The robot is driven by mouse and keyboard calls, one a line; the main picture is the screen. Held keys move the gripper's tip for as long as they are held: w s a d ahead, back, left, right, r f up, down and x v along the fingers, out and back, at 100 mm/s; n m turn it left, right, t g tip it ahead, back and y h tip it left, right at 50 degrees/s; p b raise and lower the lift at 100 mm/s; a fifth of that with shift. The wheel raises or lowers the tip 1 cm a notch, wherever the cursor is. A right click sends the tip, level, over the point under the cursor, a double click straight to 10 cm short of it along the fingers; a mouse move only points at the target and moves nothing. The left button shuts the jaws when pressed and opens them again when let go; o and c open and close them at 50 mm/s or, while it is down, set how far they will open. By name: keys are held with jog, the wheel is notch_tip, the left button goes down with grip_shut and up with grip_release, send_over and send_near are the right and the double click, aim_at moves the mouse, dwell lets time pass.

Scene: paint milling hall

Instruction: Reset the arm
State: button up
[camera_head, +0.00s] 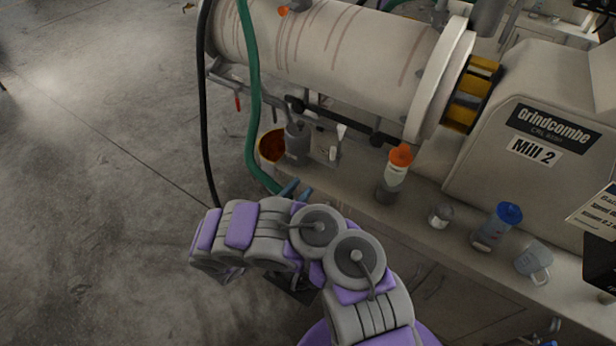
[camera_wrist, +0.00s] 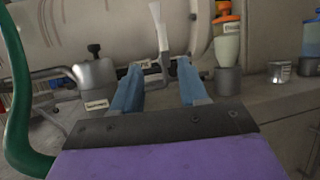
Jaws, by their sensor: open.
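My arm, in grey and purple, shows at the bottom middle of the head view, bent and reaching toward the bench. My gripper (camera_wrist: 157,88) has two blue fingers that stand apart with nothing between them in the wrist view. In the head view only the blue fingertips (camera_head: 296,189) show past the arm, near the front edge of the bench (camera_head: 345,197). Beyond the gap between the fingers, a white-topped upright tool (camera_wrist: 158,30) stands on the bench. Most of the gripper body is hidden by my arm in the head view.
A large mill drum (camera_head: 335,60) lies above the bench. A green hose (camera_head: 250,100) and a black cable hang left of my gripper. An orange-capped bottle (camera_head: 397,167), a small jar (camera_head: 440,215), a blue-lidded bottle (camera_head: 497,228) and a clear jug (camera_head: 534,262) stand to the right. Open floor lies left.

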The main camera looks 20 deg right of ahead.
jog(key=shift+s+a+f, duration=0.2)
jog(key=shift+s+a, duration=0.05)
jog(key=shift+a, duration=0.1)
dwell(0.3)
jog(key=s+d+r+m+g+h, duration=0.1)
jog(key=s+d+r+m+g, duration=0.1)
jog(key=d+r+m+g, duration=0.4)
jog(key=s+d+r+m+g+h, duration=0.1)
jog(key=s+d+r+m+g, duration=0.25)
jog(key=d+r+g, duration=0.4)
jog(key=s+d+r+m+g+y, duration=0.3)
jog(key=s+r+m+g+y, duration=0.35)
jog(key=s+r+m, duration=0.4)
jog(key=s+a+f+m+t+y, duration=0.15)
jog(key=s+a+y, duration=0.25)
jog(key=s+y, duration=0.6)
jog(key=s+a+m+t+y, duration=0.2)
jog(key=s+a+t+y, duration=0.3)
jog(key=a, duration=0.9)
jog(key=s+f+t, duration=0.1)
jog(key=s, duration=0.2)
jog(key=shift+s+y, duration=0.35)
jog(key=shift+s, duration=0.05)
